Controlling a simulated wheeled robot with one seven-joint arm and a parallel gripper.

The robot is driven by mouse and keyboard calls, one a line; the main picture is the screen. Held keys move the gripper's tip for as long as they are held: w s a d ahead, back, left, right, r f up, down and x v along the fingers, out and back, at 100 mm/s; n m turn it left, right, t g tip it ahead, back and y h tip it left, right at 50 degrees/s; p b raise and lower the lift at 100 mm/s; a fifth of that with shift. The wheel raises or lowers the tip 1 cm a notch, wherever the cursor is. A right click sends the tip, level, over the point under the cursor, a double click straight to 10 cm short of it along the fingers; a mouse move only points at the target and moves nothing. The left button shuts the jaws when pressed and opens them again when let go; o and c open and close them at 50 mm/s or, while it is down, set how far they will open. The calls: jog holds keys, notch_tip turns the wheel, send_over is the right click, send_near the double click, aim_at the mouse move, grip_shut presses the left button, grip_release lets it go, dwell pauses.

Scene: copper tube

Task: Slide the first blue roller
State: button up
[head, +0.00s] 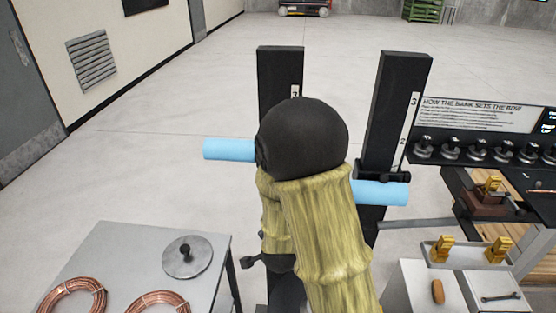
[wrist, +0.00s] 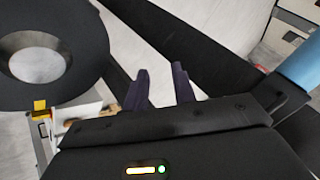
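Light blue roller material shows in the head view on both sides of my arm: a left blue piece (head: 228,149) and a lower right blue piece (head: 382,192) at the right black post. My arm hides the middle, so I cannot tell whether they are one roller or two. In the wrist view a blue cylinder (wrist: 300,66) is at the right edge, apart from my fingers. My gripper (wrist: 162,82) shows two dark fingers held apart, with nothing visible between them. In the head view my gripper is hidden behind my arm.
Two black posts, left (head: 280,75) and right (head: 398,100), carry number strips. A grey table (head: 120,255) at front left holds copper coils and a metal disc. Benches with brass parts and a sign (head: 480,112) stand right. A dark ring (wrist: 85,50) is close in the wrist view.

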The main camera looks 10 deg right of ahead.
notch_tip(320, 180, up, 9)
jog(key=a+m+t+h+p, duration=0.1)
jog(key=m+t+h+p, duration=0.3)
jog(key=m+t+p, duration=0.3)
jog(key=m+t, duration=0.2)
jog(key=t, duration=0.1)
jog(key=shift+a+t+h, duration=0.3)
jog(key=shift+a, duration=0.1)
jog(key=shift+w+b, duration=0.15)
jog(key=shift+b, duration=0.15)
jog(key=b+x, duration=0.1)
jog(key=b, duration=0.4)
jog(key=shift+w+f, duration=0.1)
jog(key=shift+w, duration=0.25)
jog(key=b, duration=0.4)
jog(key=shift+w+d+b, duration=0.3)
jog(key=shift+w+b, duration=0.1)
